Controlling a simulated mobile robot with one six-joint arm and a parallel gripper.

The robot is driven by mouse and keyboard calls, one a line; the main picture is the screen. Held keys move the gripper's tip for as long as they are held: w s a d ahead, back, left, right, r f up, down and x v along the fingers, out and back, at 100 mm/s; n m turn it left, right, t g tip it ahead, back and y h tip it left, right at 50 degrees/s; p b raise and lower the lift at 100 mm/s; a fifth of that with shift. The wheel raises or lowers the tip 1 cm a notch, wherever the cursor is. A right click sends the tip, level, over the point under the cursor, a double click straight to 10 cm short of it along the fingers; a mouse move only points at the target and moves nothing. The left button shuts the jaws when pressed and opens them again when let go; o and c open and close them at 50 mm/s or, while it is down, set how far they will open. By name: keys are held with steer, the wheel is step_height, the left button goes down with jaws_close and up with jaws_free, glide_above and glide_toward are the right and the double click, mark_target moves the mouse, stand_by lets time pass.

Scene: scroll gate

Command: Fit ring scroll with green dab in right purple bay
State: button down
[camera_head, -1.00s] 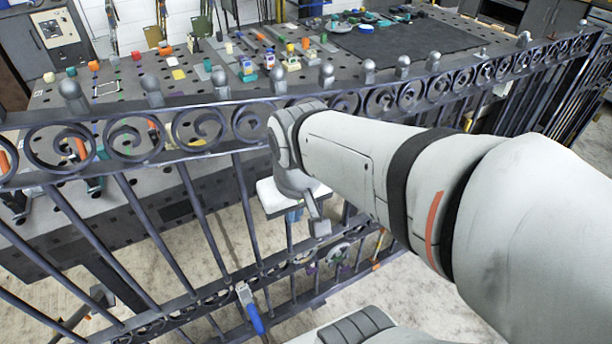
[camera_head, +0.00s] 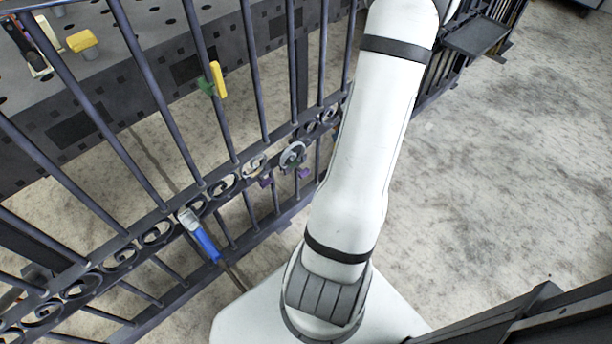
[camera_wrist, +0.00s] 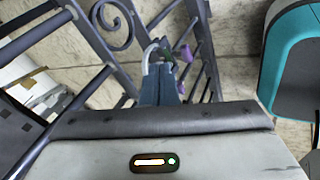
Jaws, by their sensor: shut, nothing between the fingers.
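In the head view a grey ring scroll (camera_head: 293,155) stands in the gate's lower scroll band beside small purple tabs (camera_head: 303,172). No green dab is clear on it there. In the wrist view a pale curved ring (camera_wrist: 149,62) shows just beyond my gripper (camera_wrist: 161,82), with a dark greenish patch near it. Purple tabs (camera_wrist: 187,52) lie to its right. My gripper's fingers are shut and empty, close to the ring; I cannot tell whether they touch it. The fingers partly hide the ring, so its seating cannot be told.
The dark gate's bars (camera_head: 150,90) run close beside my arm. A blue-handled clamp (camera_head: 205,240) is on the lower band, and a yellow-green clamp (camera_head: 213,80) is on a bar. A teal-and-dark object (camera_wrist: 290,55) stands at right in the wrist view. Floor at right is open.

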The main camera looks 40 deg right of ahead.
mark_target(306, 171)
steer(key=s+a+f+n+y+b, duration=0.2)
steer(key=s+f+y, duration=0.1)
steer(key=s+f, duration=0.35)
steer(key=w+r+b+x, duration=0.1)
steer(key=w+b+x, duration=0.1)
steer(key=b+x, duration=0.5)
step_height(306, 171, down, 4)
steer(key=w+a, duration=0.2)
steer(key=w, duration=0.1)
steer(key=shift+g, duration=0.4)
steer(key=shift+w+a+r+p, duration=0.1)
steer(key=shift+w+r+p, duration=0.05)
steer(key=shift+w+p, duration=0.4)
steer(key=shift+w+a+r+p, duration=0.1)
steer(key=shift+w+r+p, duration=0.05)
steer(key=shift+w+p, duration=0.4)
steer(key=shift+w+f, duration=0.2)
steer(key=shift+w, duration=0.3)
steer(key=shift+s, duration=0.15)
